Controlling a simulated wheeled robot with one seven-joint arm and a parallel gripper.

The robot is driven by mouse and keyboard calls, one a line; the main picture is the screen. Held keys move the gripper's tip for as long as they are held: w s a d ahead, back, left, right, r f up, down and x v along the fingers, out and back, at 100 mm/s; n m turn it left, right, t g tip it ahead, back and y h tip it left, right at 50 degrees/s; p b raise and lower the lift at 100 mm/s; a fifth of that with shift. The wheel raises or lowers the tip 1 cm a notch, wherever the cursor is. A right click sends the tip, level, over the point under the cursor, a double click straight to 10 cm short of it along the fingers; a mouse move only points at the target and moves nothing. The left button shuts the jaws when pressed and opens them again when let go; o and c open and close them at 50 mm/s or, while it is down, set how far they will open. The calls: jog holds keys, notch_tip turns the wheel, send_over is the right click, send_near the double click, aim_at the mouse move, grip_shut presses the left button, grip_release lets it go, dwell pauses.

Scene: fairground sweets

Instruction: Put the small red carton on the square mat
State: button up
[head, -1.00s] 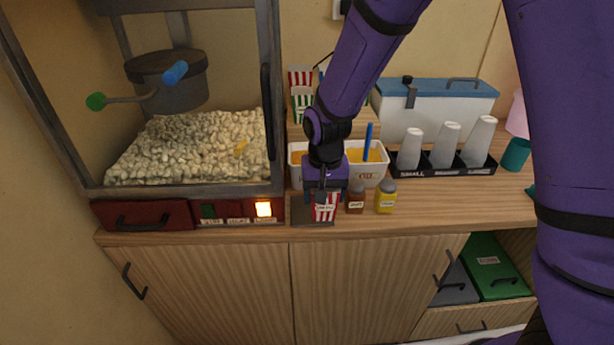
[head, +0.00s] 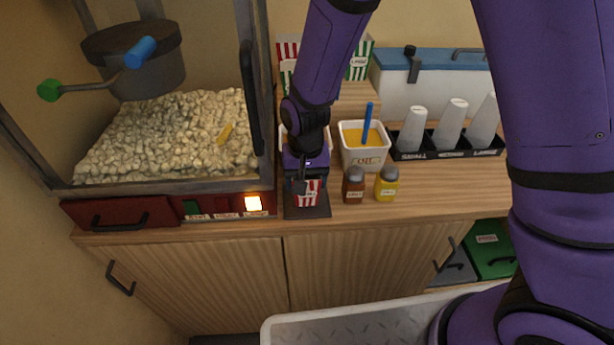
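The small red carton (head: 309,194), red-and-white striped with a white label, is upright over the middle of the dark square mat (head: 321,212) at the counter's front edge. I cannot tell whether its base touches the mat or hangs just above it. My gripper (head: 303,184) points down at the carton's top, with a dark finger against its upper left. It appears shut on the carton; the far finger is hidden.
The popcorn machine (head: 160,187) stands close on the left. A brown shaker (head: 353,186) and a yellow shaker (head: 387,185) stand just right of the mat. The oil tub (head: 364,158) is behind them. The counter farther right is clear (head: 450,190).

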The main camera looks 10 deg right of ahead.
jog(key=shift+f, duration=0.2)
jog(key=o, duration=0.9)
jog(key=shift+r, duration=0.1)
jog(key=s+d+r+t, duration=0.1)
jog(key=d+r, duration=0.3)
jog(key=r, duration=0.6)
jog(key=d+r, duration=0.3)
jog(key=r, duration=0.7)
jog(key=s+d+r+t, duration=0.2)
jog(key=s+d+r, duration=0.4)
jog(key=s+d, duration=0.2)
jog(key=s+d+r+t, duration=0.2)
jog(key=s+d+r, duration=0.4)
jog(key=s+d, duration=0.3)
jog(key=shift+s+d+r, duration=0.15)
jog(key=shift+s+d, duration=0.15)
